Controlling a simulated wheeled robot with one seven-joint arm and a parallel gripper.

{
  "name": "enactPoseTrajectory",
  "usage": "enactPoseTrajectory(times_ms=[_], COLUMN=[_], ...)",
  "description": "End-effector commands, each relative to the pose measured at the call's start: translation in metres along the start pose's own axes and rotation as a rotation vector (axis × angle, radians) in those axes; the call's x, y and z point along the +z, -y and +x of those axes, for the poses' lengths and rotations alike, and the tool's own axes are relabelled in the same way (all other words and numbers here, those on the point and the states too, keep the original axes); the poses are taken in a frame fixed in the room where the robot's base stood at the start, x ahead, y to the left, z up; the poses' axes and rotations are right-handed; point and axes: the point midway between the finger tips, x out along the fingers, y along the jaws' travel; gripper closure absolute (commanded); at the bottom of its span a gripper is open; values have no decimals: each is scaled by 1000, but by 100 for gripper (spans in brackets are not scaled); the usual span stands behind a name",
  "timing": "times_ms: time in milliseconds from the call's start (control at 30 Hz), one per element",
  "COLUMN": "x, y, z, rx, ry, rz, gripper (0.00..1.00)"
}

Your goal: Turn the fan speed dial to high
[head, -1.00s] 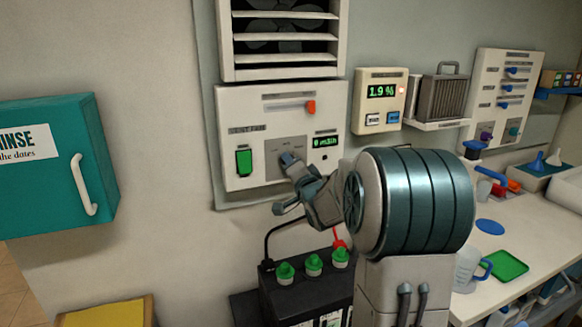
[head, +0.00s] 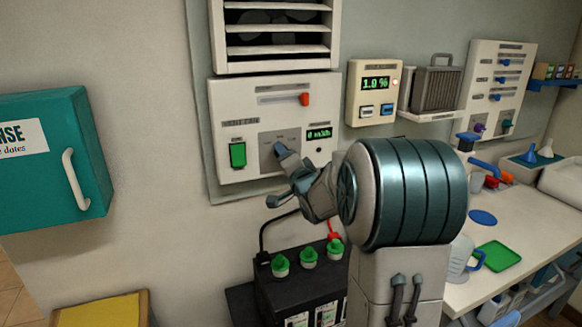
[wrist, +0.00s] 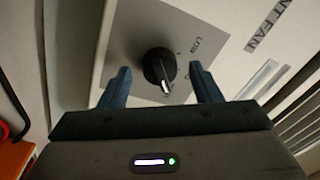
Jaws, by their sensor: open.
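The vent fan panel (head: 224,110) is on the wall, with a grey dial plate low in its middle. In the head view my gripper hides the dial. In the wrist view the black fan speed dial (wrist: 157,66) shows, with a white pointer mark aimed toward the gripper's palm and a "LOW" label beside it. My gripper (wrist: 162,82) is open, one finger on each side of the dial, with visible gaps. In the head view my gripper (head: 278,176) is at the dial plate. The panel's display (head: 319,133) appears to read 0 m3/h.
A green rocker switch (head: 237,154) is left of the dial and a red slider (head: 304,99) above. A black battery (head: 285,287) with green caps stands below my gripper. A teal cabinet (head: 50,180) is at left, a worktop (head: 530,220) at right.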

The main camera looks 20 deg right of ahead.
Motion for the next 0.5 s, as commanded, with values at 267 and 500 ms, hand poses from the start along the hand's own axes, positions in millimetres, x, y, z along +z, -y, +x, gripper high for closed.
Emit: enactPoseTrajectory(times_ms=[267, 500], x=[0, 0], y=[-1, 0], z=[-42, -92], rx=[0, 0], ry=[-2, -3], rz=[-3, -2], gripper=[42, 42])
